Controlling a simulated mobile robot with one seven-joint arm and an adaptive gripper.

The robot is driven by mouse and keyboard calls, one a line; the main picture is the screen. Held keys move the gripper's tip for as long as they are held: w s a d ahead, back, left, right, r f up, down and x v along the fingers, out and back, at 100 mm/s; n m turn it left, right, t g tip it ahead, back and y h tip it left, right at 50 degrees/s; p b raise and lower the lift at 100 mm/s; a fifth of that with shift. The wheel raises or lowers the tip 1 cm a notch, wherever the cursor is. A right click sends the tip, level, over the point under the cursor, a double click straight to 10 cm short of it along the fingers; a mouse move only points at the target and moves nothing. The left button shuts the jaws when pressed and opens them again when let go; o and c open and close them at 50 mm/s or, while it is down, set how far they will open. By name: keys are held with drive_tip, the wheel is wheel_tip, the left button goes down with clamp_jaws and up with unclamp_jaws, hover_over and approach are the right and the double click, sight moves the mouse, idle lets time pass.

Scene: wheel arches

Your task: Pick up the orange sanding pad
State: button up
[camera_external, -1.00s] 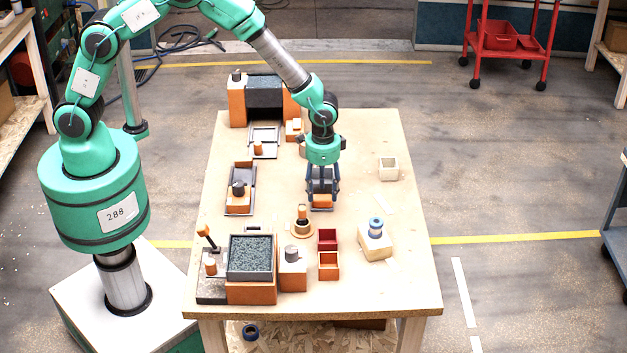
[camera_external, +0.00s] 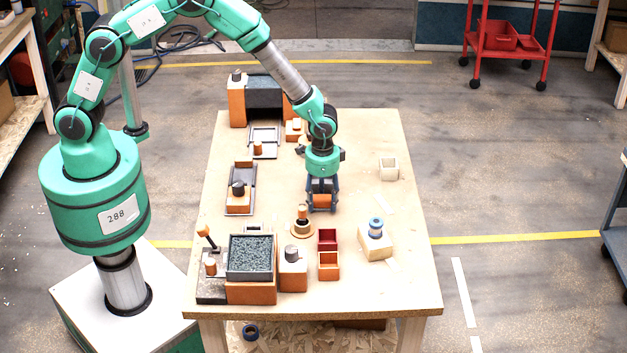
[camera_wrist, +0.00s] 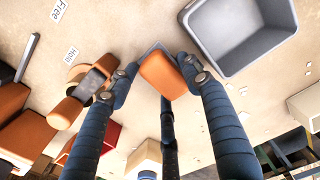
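The orange sanding pad (camera_external: 322,201) is a small orange block on a grey base, standing on the table between the fingers of my gripper (camera_external: 322,196). In the wrist view the pad (camera_wrist: 163,77) shows its orange top, with a grey edge behind it. My gripper's blue fingers (camera_wrist: 158,70) stand on both sides of the pad, the tips close to its sides. The fingers look open around it; firm contact is not visible. The fingers partly cover the pad in the external view.
A wooden peg on a round base (camera_external: 302,225), a red bin (camera_external: 327,238) and an orange bin (camera_external: 329,264) stand in front of the pad. A beige block with a blue roll (camera_external: 376,240) is at front right. A pale box (camera_external: 389,169) stands right. A grey tray (camera_wrist: 235,62) is close in the wrist view.

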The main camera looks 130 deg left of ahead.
sight(320, 198)
drive_tip(key=c, duration=0.7)
drive_tip(key=shift+r, duration=0.1)
drive_tip(key=shift+r, duration=0.55)
drive_tip(key=shift+s+d+r+p, duration=0.15)
drive_tip(key=shift+r+p, duration=0.1)
drive_tip(key=shift+r, duration=0.4)
drive_tip(key=shift+s+d+r+p, duration=0.1)
drive_tip(key=shift+r+p, duration=0.1)
drive_tip(key=shift+r, duration=0.4)
drive_tip(key=s+d, duration=0.3)
drive_tip(key=s+d+p, duration=0.1)
drive_tip(key=s+d, duration=0.2)
drive_tip(key=s, duration=0.1)
drive_tip(key=s+d+r, duration=0.1)
drive_tip(key=s+d, duration=0.3)
drive_tip(key=shift+s+d+r, duration=0.1)
drive_tip(key=shift+s, duration=0.1)
